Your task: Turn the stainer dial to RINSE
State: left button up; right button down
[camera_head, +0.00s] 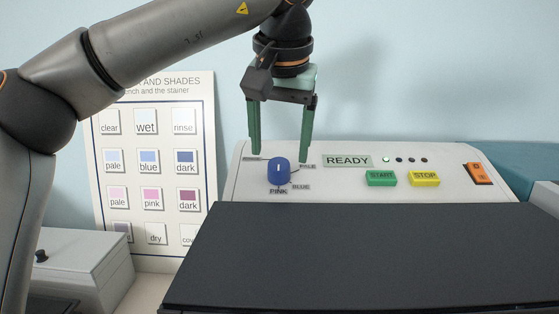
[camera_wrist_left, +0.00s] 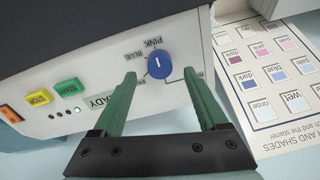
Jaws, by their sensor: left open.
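The blue stainer dial (camera_head: 279,171) sits on the sloped white panel of the stainer (camera_head: 335,185). A short white mark shows on it, but I cannot tell surely which label it points to. PINK, BLUE and PALE labels are around its lower and right sides; a label at its upper left is too small to read and partly covered by a finger. My left gripper (camera_head: 279,156) is open, green fingers pointing down, one on each side of the dial. In the left wrist view the dial (camera_wrist_left: 159,67) lies between and just beyond the open fingertips (camera_wrist_left: 159,76). I cannot see any contact.
Right of the dial are a READY display (camera_head: 347,160), small lamps, a green START button (camera_head: 381,178), a yellow STOP button (camera_head: 424,179) and an orange switch (camera_head: 479,174). A dark lid (camera_head: 370,255) lies in front. A shade chart (camera_head: 150,90) stands at left.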

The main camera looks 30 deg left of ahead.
aim_at(280, 163)
pick_arm(q)
jog(key=shift+x, duration=1.85)
grip_shut()
